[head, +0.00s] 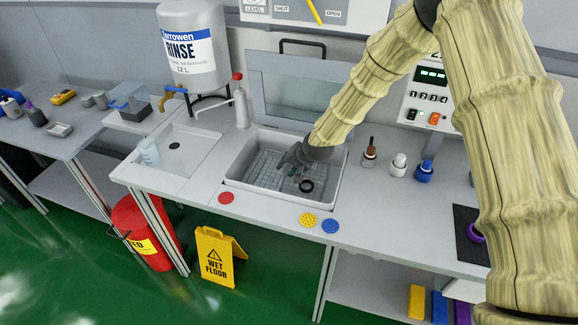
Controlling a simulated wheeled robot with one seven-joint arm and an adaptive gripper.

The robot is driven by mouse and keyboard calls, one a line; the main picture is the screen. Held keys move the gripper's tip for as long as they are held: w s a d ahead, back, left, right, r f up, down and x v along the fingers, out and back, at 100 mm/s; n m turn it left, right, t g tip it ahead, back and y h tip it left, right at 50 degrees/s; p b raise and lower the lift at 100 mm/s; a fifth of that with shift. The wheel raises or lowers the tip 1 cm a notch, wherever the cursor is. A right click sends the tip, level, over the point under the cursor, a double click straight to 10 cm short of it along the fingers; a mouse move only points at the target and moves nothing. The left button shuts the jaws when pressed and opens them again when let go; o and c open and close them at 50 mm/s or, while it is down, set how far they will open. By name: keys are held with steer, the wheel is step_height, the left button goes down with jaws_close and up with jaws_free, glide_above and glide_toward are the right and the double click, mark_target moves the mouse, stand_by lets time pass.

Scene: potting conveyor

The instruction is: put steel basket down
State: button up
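A steel basket (262,172) of wire mesh shows inside a pale rectangular basin set in the bench. It looks level and low in the basin. My gripper (292,168) reaches down into the basin over the basket's right half. Its fingers are small and dark against the mesh. I cannot tell whether they touch or hold the basket. A small dark ring (306,186) shows just below the gripper, and what it belongs to is unclear. My wrist and forearm hide the basin's back right part.
The basin (236,186) has a raised clear lid (300,88) behind it. Small bottles (398,165) stand to the right.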

steer(key=shift+d+r, duration=0.1)
steer(key=shift+r, duration=0.1)
steer(key=b+v, duration=0.3)
steer(key=v, duration=0.8)
steer(key=shift+s+r, duration=0.2)
steer(key=shift+r, duration=0.1)
steer(key=shift+d, duration=0.1)
stand_by(1.0)
